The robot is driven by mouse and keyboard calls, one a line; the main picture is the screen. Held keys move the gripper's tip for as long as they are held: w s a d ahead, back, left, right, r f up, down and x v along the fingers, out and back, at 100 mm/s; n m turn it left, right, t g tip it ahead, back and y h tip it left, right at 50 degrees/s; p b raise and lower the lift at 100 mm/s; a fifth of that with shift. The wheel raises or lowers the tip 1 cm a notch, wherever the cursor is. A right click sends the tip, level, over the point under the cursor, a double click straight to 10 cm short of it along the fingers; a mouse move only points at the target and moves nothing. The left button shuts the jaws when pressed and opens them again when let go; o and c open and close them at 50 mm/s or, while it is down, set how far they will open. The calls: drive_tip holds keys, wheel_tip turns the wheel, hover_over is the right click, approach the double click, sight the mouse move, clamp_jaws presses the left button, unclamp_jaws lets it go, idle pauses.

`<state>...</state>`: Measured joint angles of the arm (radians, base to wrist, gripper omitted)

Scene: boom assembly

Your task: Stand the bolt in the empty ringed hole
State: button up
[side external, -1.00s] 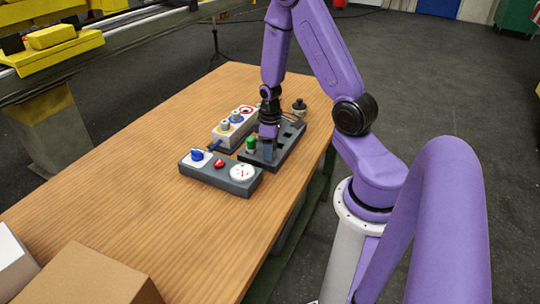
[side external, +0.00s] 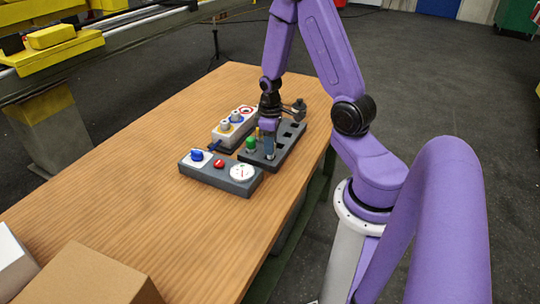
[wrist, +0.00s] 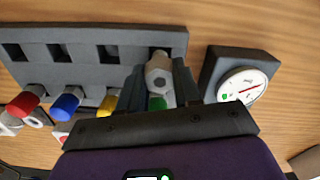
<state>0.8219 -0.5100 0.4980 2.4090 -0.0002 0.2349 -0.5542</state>
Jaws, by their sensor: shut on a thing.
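The white block (side external: 222,134) stands left of the tray. It has two knobbed bolts (side external: 231,119) in ringed places, and a red-ringed hole (side external: 247,110) at its far end that looks empty.
A grey control box (side external: 215,176) with a blue knob, a red button and a white dial (side external: 242,172) stands in front of the tray. A green-topped piece (side external: 250,143) is beside my gripper. Red (wrist: 24,103) and blue (wrist: 67,102) pieces show in the wrist view.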

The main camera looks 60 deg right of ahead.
drive_tip(key=shift+r, duration=1.85)
drive_tip(key=shift+r, duration=0.25)
wheel_tip(320, 180, up, 11)
drive_tip(key=shift+w+f, duration=0.15)
drive_tip(key=w+d, duration=0.2)
drive_tip(key=w, duration=0.1)
drive_tip(key=w+d+r, duration=0.1)
drive_tip(key=w+d, duration=0.2)
drive_tip(key=w, duration=0.1)
drive_tip(key=w+d, duration=0.2)
drive_tip(key=w, duration=0.2)
drive_tip(key=shift+d+r, duration=0.15)
drive_tip(key=shift+d, duration=0.25)
drive_tip(key=w+d+f, duration=0.2)
drive_tip(key=w+d, duration=0.6)
drive_tip(key=d, duration=0.2)
drive_tip(key=shift+s+a+f, duration=0.1)
drive_tip(key=shift+f, duration=2.3)
drive_tip(key=shift+s+a+f, duration=0.1)
drive_tip(key=shift+f, duration=2.25)
drive_tip(key=shift+f, duration=1.65)
